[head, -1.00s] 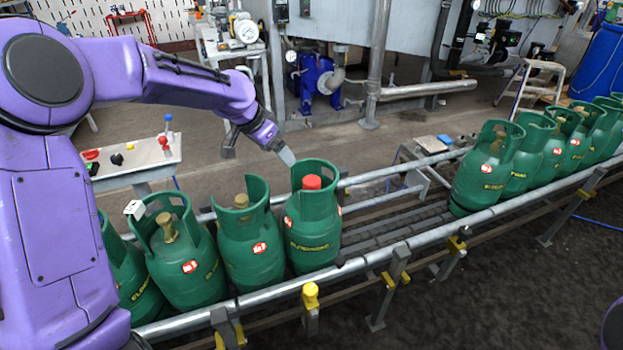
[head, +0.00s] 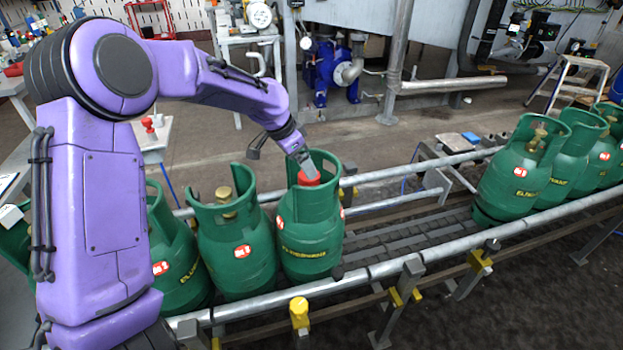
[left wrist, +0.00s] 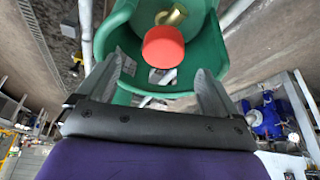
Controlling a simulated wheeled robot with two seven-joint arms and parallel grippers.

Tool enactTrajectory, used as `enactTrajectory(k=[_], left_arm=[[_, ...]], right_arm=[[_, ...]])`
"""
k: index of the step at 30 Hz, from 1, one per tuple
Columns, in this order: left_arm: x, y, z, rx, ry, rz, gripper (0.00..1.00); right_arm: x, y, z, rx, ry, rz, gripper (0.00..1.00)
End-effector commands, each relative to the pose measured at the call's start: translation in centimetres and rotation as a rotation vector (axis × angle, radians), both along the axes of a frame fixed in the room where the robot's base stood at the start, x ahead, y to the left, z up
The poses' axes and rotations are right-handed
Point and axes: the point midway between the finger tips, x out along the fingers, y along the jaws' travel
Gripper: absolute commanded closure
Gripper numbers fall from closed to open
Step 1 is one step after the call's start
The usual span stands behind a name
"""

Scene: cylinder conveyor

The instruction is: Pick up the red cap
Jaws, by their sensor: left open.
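The red cap (head: 309,178) sits on top of a green gas cylinder (head: 311,236), inside its collar, in the head view. In the left wrist view the red cap (left wrist: 163,47) is ahead of my fingers, with a brass valve (left wrist: 172,15) just beyond it. My left gripper (head: 309,169) is at the collar's opening, its fingertips overlapping the cap in the head view. In the left wrist view my left gripper (left wrist: 165,80) is open, fingers apart on either side below the cap, nothing between them. My right gripper is not in view.
Green cylinders with bare brass valves stand left of the capped one (head: 235,245), on the conveyor (head: 400,245). More cylinders (head: 522,170) stand at the right, with a free stretch of rollers between. Metal rails (head: 430,250) run along both sides. The capped cylinder's collar surrounds the cap closely.

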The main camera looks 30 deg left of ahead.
Motion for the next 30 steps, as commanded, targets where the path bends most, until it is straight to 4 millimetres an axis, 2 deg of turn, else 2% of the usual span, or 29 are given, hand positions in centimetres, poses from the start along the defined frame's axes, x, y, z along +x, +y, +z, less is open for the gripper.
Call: enactTrajectory(k=[9, 18, 20, 21, 24, 30], left_arm=[[2.2, -0.5, -4.5, 0.0, 0.001, -0.001, 0.06], [2.6, -0.8, -5.2, 0.001, -0.002, -0.004, 0.06], [2.5, -0.8, -5.2, 0.001, -0.002, -0.004, 0.26], [2.5, -0.8, -5.2, 0.001, -0.002, -0.004, 0.39], [2.5, -0.8, -5.2, 0.001, -0.002, -0.004, 0.66], [2.5, -0.8, -5.2, 0.001, -0.001, -0.003, 0.66]], right_arm=[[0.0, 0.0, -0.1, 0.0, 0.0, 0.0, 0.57], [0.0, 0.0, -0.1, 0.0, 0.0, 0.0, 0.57], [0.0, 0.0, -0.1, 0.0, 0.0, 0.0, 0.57], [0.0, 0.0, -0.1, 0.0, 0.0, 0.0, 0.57], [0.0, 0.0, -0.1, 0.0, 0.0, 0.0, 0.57], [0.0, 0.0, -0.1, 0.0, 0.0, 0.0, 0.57]])
